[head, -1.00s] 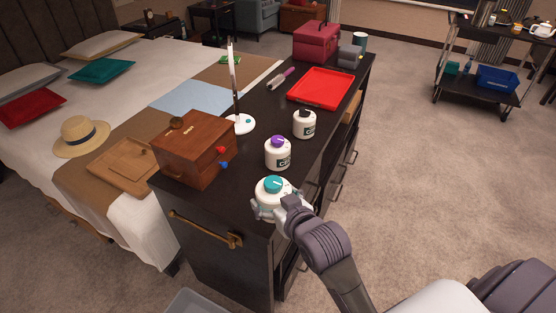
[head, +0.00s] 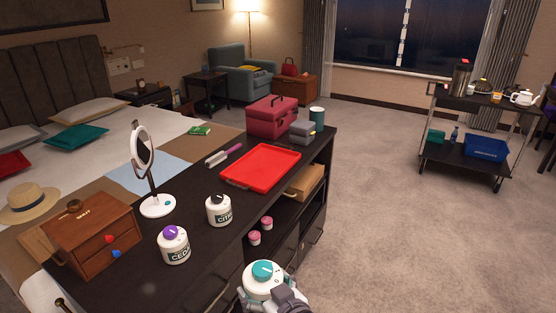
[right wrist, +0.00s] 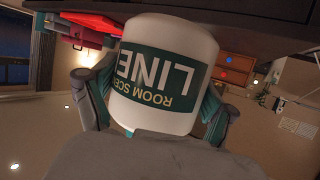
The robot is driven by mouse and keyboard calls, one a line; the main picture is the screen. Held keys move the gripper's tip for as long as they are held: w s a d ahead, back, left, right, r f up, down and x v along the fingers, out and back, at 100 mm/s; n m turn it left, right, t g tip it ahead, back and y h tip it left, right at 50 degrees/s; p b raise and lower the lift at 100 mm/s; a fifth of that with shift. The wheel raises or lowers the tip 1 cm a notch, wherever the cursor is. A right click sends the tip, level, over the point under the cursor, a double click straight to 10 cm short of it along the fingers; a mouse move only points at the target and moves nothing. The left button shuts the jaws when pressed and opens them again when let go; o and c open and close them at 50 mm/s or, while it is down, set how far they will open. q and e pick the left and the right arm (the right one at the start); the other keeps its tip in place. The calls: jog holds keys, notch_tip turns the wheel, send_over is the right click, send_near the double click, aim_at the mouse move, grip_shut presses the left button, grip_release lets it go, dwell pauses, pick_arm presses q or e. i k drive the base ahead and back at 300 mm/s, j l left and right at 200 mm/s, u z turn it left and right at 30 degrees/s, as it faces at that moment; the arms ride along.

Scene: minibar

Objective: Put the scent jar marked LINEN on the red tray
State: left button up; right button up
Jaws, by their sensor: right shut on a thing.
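The white scent jar with the teal lid (head: 264,272) is in my right gripper (head: 268,296), low in the middle of the head view. In the right wrist view its green label reads "ROOM SCE" and "LINE" upside down (right wrist: 158,75), the rest cut off. The fingers clasp the jar from both sides. The red tray (head: 240,182) lies flat and empty on the dark cabinet top, beyond the jar and up from it. Two similar jars stand on the cabinet: a purple-lidded one marked CEDA (head: 174,246) and a black-lidded one (head: 219,210). My left gripper is not in view.
A dark red case (head: 271,118), a grey box (head: 303,132) and a teal cup (head: 317,116) stand behind the tray.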

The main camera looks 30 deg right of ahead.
aim_at(255, 164)
jog(key=i+l+u, duration=0.1)
jog(key=l, duration=0.4)
jog(key=i+l+u, duration=0.1)
jog(key=i+l, duration=0.15)
jog(key=l, duration=0.3)
jog(key=i+l+u, duration=0.1)
jog(key=l, duration=0.45)
jog(key=i+l+u, duration=0.1)
jog(key=l, duration=0.45)
jog(key=i+l+u, duration=0.15)
jog(key=l, duration=0.4)
jog(key=i+l+u, duration=0.1)
jog(key=i+l, duration=0.55)
jog(key=i, duration=0.05)
